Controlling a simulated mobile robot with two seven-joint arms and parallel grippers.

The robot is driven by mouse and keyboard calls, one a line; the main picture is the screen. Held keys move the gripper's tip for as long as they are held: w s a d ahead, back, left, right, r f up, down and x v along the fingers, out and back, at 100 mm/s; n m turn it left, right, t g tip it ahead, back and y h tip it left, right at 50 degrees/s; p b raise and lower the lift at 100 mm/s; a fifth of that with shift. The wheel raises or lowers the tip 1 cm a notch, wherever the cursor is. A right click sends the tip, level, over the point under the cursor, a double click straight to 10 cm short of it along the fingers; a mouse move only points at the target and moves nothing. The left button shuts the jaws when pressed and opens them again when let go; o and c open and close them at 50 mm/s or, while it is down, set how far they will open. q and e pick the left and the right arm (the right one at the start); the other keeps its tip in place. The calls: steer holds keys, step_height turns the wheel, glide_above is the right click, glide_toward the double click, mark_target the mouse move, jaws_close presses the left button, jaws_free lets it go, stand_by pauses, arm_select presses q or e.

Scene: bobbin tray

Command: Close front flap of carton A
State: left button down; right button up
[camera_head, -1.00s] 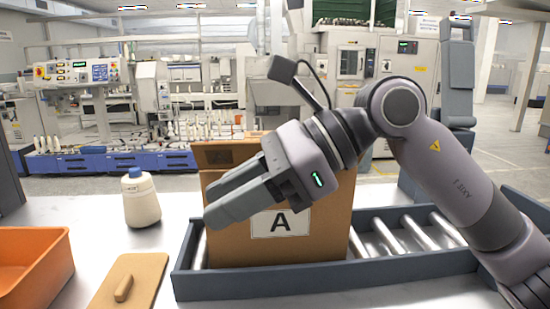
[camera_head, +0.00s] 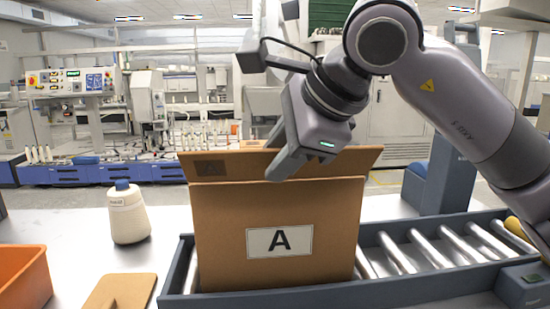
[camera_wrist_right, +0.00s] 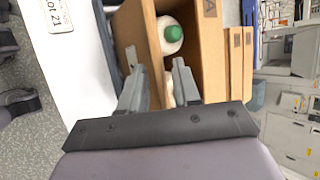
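Carton A (camera_head: 215,255) is a brown box with a white "A" label, upright in the roller bed. Cardboard flaps (camera_head: 340,162) stand up along its open top; I cannot tell the front flap from the back one here. My right gripper (camera_head: 281,168) is over the top edge, fingers pointing down and left, overlapping the raised flap in the picture. In the right wrist view its two fingers (camera_wrist_right: 157,62) are apart, with a cardboard edge (camera_wrist_right: 152,40) between them. I cannot tell whether they touch it. A green-capped white cone (camera_wrist_right: 170,34) is inside the carton. My left gripper is not in view.
The dark tray wall (camera_head: 179,268) and rollers (camera_head: 437,243) surround the carton's base. A blue-capped cone (camera_head: 129,216) stands left of it. An orange bin (camera_head: 22,277) and tan board (camera_head: 122,290) lie at front left. The table between bin and cone is clear.

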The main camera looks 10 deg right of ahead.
steer(key=shift+x, duration=0.75)
jaws_close()
stand_by(0.9)
